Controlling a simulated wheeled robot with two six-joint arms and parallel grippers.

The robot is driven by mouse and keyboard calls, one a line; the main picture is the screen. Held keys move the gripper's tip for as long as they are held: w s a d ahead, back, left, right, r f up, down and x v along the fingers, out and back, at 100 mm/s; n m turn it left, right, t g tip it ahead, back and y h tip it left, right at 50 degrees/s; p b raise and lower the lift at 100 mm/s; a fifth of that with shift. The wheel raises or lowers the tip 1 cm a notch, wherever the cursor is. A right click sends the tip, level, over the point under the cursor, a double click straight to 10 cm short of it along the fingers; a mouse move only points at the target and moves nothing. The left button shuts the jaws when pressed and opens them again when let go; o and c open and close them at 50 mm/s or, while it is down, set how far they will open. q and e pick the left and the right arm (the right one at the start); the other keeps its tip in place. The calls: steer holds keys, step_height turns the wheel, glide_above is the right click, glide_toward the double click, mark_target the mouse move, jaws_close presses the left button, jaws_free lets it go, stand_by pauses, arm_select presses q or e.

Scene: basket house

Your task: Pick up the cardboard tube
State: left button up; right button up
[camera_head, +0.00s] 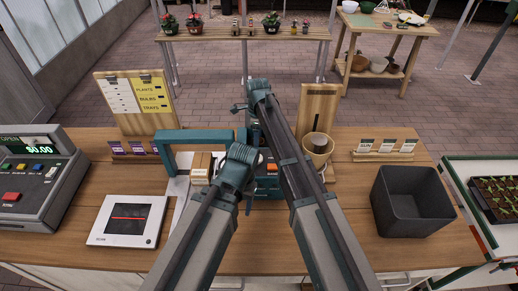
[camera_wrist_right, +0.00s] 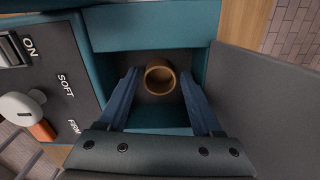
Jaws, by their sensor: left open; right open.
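The cardboard tube (camera_wrist_right: 160,90) shows in the right wrist view as a tan ring, its open end facing the camera. It sits in a dark recess of a teal machine (camera_wrist_right: 150,28). My right gripper (camera_wrist_right: 159,72) is open, its fingertips to either side of the tube in the picture; I cannot tell how far beyond them it lies. In the head view, my right gripper (camera_head: 256,98) is the upper one, over the machine (camera_head: 205,135). My left gripper (camera_head: 242,160) is lower, beside the right arm. The tube is hidden there.
The machine's panel (camera_wrist_right: 62,75) has ON, SOFT and FIRM labels and a knob. A dark panel (camera_wrist_right: 270,100) stands right of the recess. The counter (camera_head: 345,225) also holds a cash register (camera_head: 40,185), scanner (camera_head: 128,220), pot (camera_head: 318,148) and dark bin (camera_head: 410,200).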

steer(key=shift+f+b, duration=0.3)
steer(key=shift+f, duration=0.45)
arm_select(q)
steer(key=shift+f, duration=0.65)
arm_select(e)
steer(key=shift+r, duration=0.1)
jaws_close()
arm_select(q)
step_height(320, 180, up, 10)
steer(key=p, duration=1)
arm_select(e)
step_height(320, 180, up, 10)
